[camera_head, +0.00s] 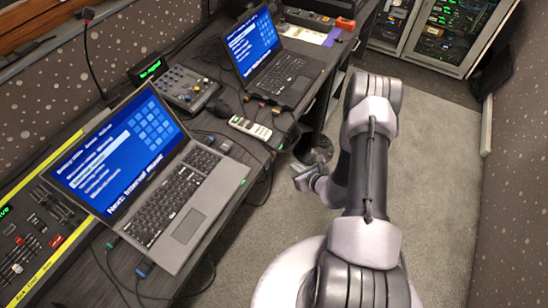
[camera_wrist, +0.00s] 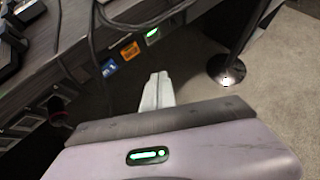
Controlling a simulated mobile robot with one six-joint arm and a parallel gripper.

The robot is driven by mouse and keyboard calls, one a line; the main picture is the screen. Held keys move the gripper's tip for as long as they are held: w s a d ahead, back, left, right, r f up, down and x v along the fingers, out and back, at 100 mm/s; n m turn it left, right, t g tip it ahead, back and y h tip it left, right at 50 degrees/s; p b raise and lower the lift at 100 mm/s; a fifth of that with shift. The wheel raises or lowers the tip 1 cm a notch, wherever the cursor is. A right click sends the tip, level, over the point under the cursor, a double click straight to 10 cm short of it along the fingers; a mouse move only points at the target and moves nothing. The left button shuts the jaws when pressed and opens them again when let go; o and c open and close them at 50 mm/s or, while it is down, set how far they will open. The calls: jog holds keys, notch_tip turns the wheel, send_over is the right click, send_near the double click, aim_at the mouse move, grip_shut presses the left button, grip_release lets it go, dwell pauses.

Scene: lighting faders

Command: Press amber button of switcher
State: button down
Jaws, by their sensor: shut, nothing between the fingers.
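My gripper (camera_head: 305,178) is low beside the desk's front edge, over the carpet. In the wrist view its fingers (camera_wrist: 157,90) are shut together and empty, pointing toward the desk edge. Along that edge sit an orange piece (camera_wrist: 130,51), a blue piece (camera_wrist: 108,68) and a green-lit piece (camera_wrist: 152,35), apart from the fingertips. I cannot tell whether the orange piece is the amber button. A small console with knobs and buttons (camera_head: 180,88) stands between two laptops. I cannot tell which device is the switcher.
The near laptop (camera_head: 150,170) and far laptop (camera_head: 270,60) stand open on the desk. A remote (camera_head: 250,128) and loose cables lie near the edge. A fader panel (camera_head: 35,235) is at the left. A round black foot (camera_wrist: 226,70) stands on the floor. Carpet is clear at right.

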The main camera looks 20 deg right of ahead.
jog(key=shift+w+a, duration=0.8)
jog(key=shift+w, duration=0.2)
jog(key=shift+w+a, duration=0.75)
jog(key=shift+w, duration=0.2)
dwell(0.6)
jog(key=shift+w+a, duration=0.25)
jog(key=shift+w, duration=0.1)
jog(key=shift+w+a+b, duration=0.2)
jog(key=shift+w+b, duration=0.05)
jog(key=shift+b, duration=0.05)
dwell(0.4)
dwell(0.3)
jog(key=shift+s+d, duration=0.45)
jog(key=shift+s, duration=0.15)
jog(key=s+d, duration=0.1)
jog(key=s, duration=0.1)
jog(key=s+d, duration=0.2)
